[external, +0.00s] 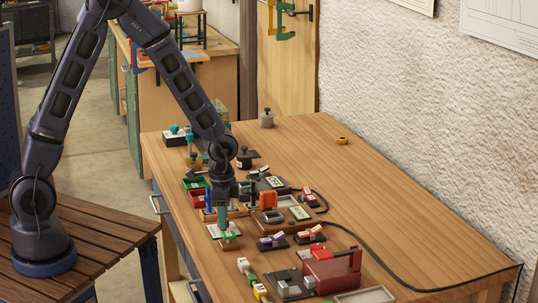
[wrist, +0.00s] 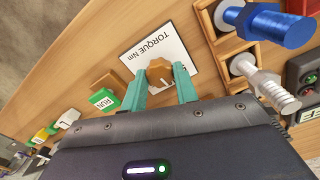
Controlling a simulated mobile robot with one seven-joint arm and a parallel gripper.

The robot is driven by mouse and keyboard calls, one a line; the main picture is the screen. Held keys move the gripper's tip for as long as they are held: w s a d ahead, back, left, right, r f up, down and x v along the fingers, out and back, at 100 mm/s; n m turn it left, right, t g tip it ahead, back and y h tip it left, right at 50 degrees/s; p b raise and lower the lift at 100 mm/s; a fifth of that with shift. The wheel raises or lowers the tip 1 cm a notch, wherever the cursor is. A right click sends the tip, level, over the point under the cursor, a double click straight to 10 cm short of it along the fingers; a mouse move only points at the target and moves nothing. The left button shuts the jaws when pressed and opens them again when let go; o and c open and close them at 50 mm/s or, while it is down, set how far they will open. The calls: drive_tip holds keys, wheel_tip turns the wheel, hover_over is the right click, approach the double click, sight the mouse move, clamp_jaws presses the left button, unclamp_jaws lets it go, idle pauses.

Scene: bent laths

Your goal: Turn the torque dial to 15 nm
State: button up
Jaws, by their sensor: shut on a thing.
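The torque dial is an orange-brown knob (wrist: 159,69) with a pale pointer mark, on a white card (wrist: 150,48) lettered TORQUE Nm, upside down in the wrist view. My gripper (wrist: 160,76) has its two teal fingers on either side of the knob, shut on it. Part of the scale is covered by the knob and fingers, so I cannot read the setting. In the external view my gripper (external: 222,222) points straight down at the near-left part of the bench, over a small pale card (external: 216,231); the knob is hidden there.
A green RUN block (wrist: 103,99) sits beside the dial. A blue bolt (wrist: 262,24) and a silver bolt (wrist: 272,88) stand in a wooden holder on the other side. The bench's right side is mostly clear except a black cable (external: 385,275).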

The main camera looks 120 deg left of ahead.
drive_tip(key=m, duration=0.5)
drive_tip(key=shift+m, duration=0.3)
drive_tip(key=m, duration=0.5)
drive_tip(key=shift+m, duration=0.3)
drive_tip(key=o, duration=1)
drive_tip(key=shift+c, duration=0.2)
wheel_tip(320, 180, up, 11)
